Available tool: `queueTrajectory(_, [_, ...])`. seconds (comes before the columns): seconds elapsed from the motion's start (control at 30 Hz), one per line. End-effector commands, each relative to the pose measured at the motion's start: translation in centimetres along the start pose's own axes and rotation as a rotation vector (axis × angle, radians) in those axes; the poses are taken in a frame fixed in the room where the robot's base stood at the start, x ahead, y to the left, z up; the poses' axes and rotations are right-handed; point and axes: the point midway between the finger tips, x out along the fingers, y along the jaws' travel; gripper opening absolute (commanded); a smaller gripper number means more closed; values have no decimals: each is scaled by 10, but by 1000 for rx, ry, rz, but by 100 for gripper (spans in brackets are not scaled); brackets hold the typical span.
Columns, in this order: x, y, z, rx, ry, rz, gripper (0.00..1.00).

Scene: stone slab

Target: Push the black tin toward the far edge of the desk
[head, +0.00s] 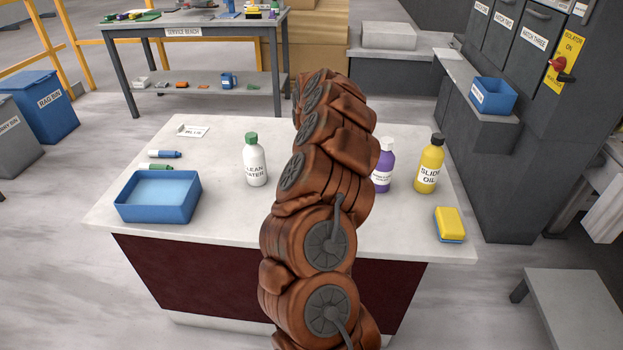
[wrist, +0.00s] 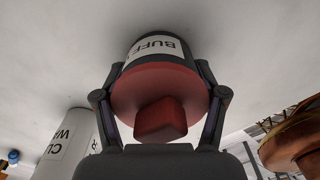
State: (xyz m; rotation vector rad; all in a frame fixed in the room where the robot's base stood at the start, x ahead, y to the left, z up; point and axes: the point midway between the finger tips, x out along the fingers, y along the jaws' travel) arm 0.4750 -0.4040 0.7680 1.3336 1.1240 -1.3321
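The black tin (wrist: 157,47) shows in the wrist view with a white label reading "BUFF", a red lid (wrist: 125,92) and a red knob on top. My gripper (wrist: 160,66) is over it, with one finger on each side of the tin's body. No gap shows between the fingertips and the tin. The tin's base seems to be on or close to the pale desk top, but contact is not clear. In the head view my arm hides the tin and my gripper. The desk (head: 225,222) has a pale stone top.
The clean water bottle (head: 256,172) stands left of my arm. A purple bottle (head: 382,180) and yellow slide oil bottle (head: 429,170) stand right. A blue tray (head: 157,213), two markers, a label card (head: 191,131) and a sponge (head: 450,224) are on the desk.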

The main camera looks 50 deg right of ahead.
Motion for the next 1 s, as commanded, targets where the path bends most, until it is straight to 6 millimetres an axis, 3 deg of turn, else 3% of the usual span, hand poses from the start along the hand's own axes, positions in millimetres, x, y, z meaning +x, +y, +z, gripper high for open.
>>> queueTrajectory(0.27, [0,-1,1,2,0,0,100])
queueTrajectory(0.67, [-3,-1,2,4,0,0,100])
queueTrajectory(0.87, [-27,-1,2,3,-1,-1,100])
queueTrajectory(1.0, [-55,0,2,6,-2,2,100])
